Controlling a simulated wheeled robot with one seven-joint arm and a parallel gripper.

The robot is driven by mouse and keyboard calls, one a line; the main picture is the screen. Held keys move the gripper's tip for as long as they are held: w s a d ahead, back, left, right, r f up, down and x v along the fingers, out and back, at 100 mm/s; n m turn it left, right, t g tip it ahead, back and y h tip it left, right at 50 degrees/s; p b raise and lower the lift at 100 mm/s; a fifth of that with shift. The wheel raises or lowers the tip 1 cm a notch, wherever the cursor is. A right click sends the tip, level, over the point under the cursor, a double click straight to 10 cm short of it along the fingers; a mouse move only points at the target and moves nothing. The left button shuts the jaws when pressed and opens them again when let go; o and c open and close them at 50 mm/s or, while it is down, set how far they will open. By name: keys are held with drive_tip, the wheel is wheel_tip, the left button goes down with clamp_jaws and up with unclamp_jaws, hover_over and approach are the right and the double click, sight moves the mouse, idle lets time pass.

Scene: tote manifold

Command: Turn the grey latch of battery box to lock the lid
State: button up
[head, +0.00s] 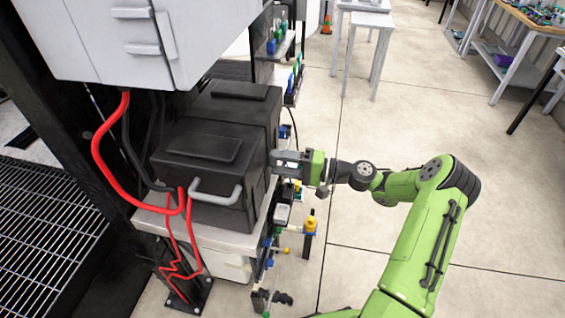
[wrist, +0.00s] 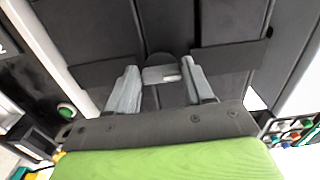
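The battery box (head: 222,165) is a black box with a black lid (head: 203,147) and a grey bar handle (head: 217,192) on its front. It stands on a pale shelf. My gripper (head: 276,162) is level with the box's right side in the head view. In the wrist view, the small grey latch (wrist: 160,74) sits on the black box face below a dark rounded mount. My gripper (wrist: 158,82) is open, with one grey finger on each side of the latch. I cannot tell whether the fingers touch it. The latch is hidden in the head view.
A grey cabinet (head: 150,38) hangs above the box. Red cables (head: 101,152) loop down in front of it. Bottles and fittings (head: 310,224) crowd the rack below my gripper.

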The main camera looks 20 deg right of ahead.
drive_tip(key=o, duration=0.4)
drive_tip(key=shift+c, duration=0.2)
drive_tip(key=shift+d, duration=0.1)
drive_tip(key=p+v, duration=0.2)
drive_tip(key=v, duration=1.3)
drive_tip(key=shift+s+d, duration=0.2)
drive_tip(key=shift+d, duration=0.05)
